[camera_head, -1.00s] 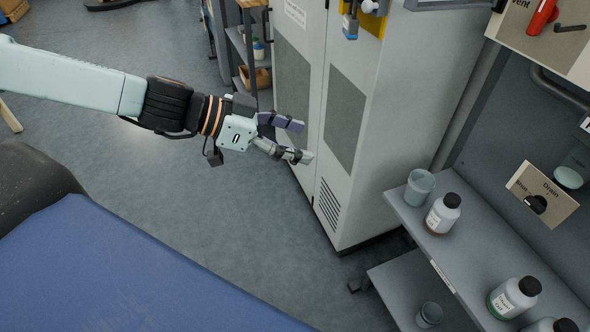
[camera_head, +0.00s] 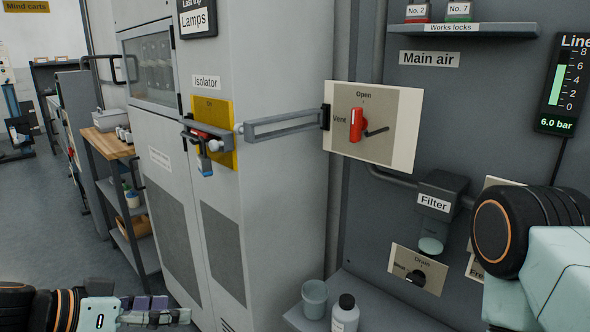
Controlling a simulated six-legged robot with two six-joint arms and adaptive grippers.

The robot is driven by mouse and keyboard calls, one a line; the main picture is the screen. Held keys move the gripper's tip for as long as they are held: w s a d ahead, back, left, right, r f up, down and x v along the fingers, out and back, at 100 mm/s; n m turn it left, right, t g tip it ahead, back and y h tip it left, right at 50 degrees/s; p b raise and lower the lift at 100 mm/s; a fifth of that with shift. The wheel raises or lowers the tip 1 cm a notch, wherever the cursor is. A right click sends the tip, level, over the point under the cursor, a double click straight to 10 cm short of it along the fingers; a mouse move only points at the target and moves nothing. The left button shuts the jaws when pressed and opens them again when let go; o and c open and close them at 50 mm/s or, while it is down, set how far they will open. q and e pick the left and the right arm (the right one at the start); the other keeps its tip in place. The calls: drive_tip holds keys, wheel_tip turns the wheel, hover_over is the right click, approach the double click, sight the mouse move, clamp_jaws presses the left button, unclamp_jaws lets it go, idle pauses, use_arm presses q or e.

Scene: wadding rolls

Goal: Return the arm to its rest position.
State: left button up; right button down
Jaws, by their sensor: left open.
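My left gripper (camera_head: 172,312) is low at the left of the head view, in front of the lower part of the tall grey cabinet (camera_head: 272,260). Its fingers point right, are apart and hold nothing that I can see. The lower edge of the picture cuts off part of this gripper and arm. On the right edge a pale link and black joint of my right arm show. The right gripper is out of view.
A yellow isolator plate (camera_head: 226,110) with a padlock (camera_head: 204,167) is on the cabinet, with a grey bar reaching to the vent panel (camera_head: 397,107). A beaker (camera_head: 314,300) and bottle (camera_head: 345,315) stand on the lower shelf. Open floor (camera_head: 60,215) lies left.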

use_arm(q)
drive_tip(key=s+a+f+n+g+y, duration=0.1)
drive_tip(key=s+a+f+n+y, duration=0.15)
drive_tip(key=f+n+y, duration=0.35)
drive_tip(key=s+a+f+n+g+y, duration=0.1)
drive_tip(key=s+a+f+n, duration=0.2)
drive_tip(key=f, duration=0.4)
drive_tip(key=s+d+f+m+g+y, duration=0.1)
drive_tip(key=s+d+f+g, duration=0.1)
drive_tip(key=s+f, duration=0.4)
drive_tip(key=s+d+f+m+g, duration=0.2)
drive_tip(key=s+f, duration=0.5)
drive_tip(key=s, duration=0.8)
drive_tip(key=shift+d+g+y, duration=0.4)
drive_tip(key=shift+d+g, duration=0.1)
drive_tip(key=shift+g, duration=0.6)
drive_tip(key=shift+c, duration=0.4)
